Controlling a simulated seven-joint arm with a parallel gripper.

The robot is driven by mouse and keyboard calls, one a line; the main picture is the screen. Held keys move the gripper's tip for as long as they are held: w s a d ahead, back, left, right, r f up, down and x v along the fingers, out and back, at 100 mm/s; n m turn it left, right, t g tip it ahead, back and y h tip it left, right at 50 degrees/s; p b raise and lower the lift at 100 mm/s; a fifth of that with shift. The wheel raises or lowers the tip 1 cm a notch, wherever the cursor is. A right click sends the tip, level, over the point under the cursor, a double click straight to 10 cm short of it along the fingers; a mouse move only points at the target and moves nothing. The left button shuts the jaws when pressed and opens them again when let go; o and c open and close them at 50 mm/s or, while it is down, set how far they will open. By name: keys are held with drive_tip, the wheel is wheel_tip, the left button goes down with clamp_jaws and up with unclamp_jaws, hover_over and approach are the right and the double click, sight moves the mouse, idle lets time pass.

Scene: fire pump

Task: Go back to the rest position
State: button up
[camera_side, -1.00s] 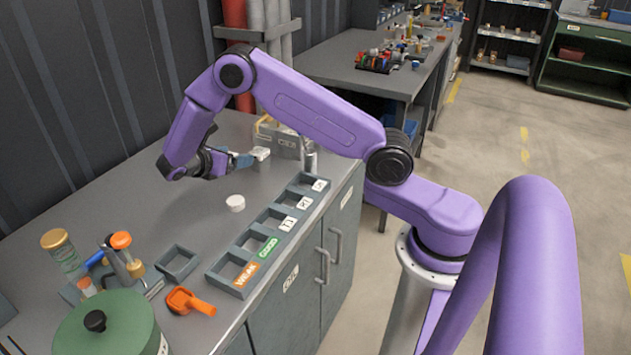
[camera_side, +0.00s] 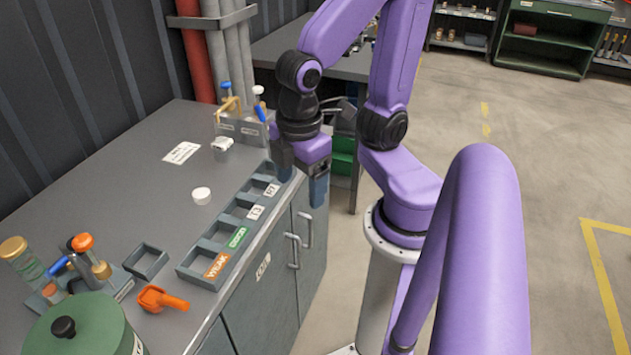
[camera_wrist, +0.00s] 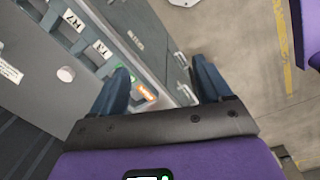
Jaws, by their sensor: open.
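My gripper (camera_side: 300,178) is open and empty. It points down at the front edge of the grey counter (camera_side: 150,215), by the far end of the compartment tray (camera_side: 228,232). In the wrist view my gripper (camera_wrist: 161,68) shows two blue fingers spread apart, with nothing between them but the cabinet front and part of the tray behind. My arm is drawn back toward its base, with the elbow raised. A small pale fitting (camera_side: 222,144) lies on the counter, apart from the gripper.
A white round cap (camera_side: 201,195) sits behind the tray. An orange scoop (camera_side: 160,299), small empty tray (camera_side: 146,262) and green pot (camera_side: 80,328) stand at the near left. A tool holder (camera_side: 240,128) is at the back. The floor at right is open.

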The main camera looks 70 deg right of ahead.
drive_tip(key=s+y, duration=0.1)
drive_tip(key=s, duration=0.1)
drive_tip(key=shift+s+d, duration=0.1)
drive_tip(key=shift+s, duration=0.3)
